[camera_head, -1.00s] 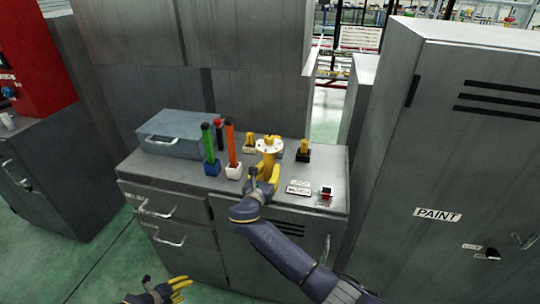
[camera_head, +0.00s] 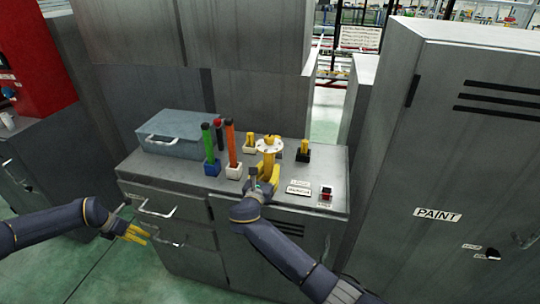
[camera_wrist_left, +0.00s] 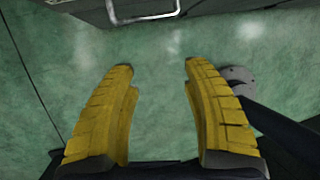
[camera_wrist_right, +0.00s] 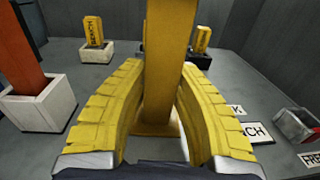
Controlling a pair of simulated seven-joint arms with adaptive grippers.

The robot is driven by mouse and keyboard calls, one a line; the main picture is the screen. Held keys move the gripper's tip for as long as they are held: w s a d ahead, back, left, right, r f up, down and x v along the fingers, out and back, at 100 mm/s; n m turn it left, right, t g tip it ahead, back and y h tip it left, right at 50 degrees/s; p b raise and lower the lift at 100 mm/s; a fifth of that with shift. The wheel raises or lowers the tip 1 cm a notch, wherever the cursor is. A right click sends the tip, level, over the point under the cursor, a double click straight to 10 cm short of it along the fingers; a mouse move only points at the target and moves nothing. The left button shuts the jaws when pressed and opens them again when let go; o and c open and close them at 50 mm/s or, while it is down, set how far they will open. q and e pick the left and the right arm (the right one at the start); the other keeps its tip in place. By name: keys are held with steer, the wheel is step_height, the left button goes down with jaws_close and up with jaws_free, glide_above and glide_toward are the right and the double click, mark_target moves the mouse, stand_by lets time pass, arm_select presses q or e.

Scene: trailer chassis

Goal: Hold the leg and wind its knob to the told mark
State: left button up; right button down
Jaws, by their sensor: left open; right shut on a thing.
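The leg (camera_head: 269,161) is a yellow upright post on the grey cabinet top, with a pale round dial (camera_head: 262,147) near its top and a yellow knob (camera_head: 271,139) above. My right gripper (camera_head: 262,186) is shut around the post from the front, below the dial. In the right wrist view the yellow post (camera_wrist_right: 163,75) stands between its two fingers. The marks on the dial are too small to read. My left gripper (camera_head: 140,233) is open and empty, in front of the cabinet's drawers at the lower left; its spread fingers (camera_wrist_left: 158,100) show only floor between them.
Green (camera_head: 209,150) and orange (camera_head: 231,145) sticks stand in holders left of the leg. Small yellow blocks stand in a white holder (camera_head: 249,149) and a black holder (camera_head: 303,155) behind. A grey case (camera_head: 175,142) sits at the left. A red-buttoned box (camera_head: 326,193) and labels lie at the right.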

arm_select(q)
steer(key=w+d+r+t+h, duration=0.1)
steer(key=w+d+r, duration=0.5)
steer(key=r, duration=0.4)
steer(key=w+d+r, duration=0.6)
steer(key=r, duration=0.3)
step_height(320, 180, up, 25)
steer(key=n+g+y, duration=0.3)
steer(key=n+y, duration=0.2)
steer(key=n, duration=0.1)
glide_above(269, 136)
steer(key=shift+w+a, duration=0.2)
steer(key=shift+a, duration=0.2)
steer(key=shift+s+d+f+g, duration=0.2)
steer(key=shift+s+d+g, duration=0.1)
steer(key=shift+d, duration=0.1)
steer(key=shift+f, duration=4.35)
steer(key=shift+o, duration=0.2)
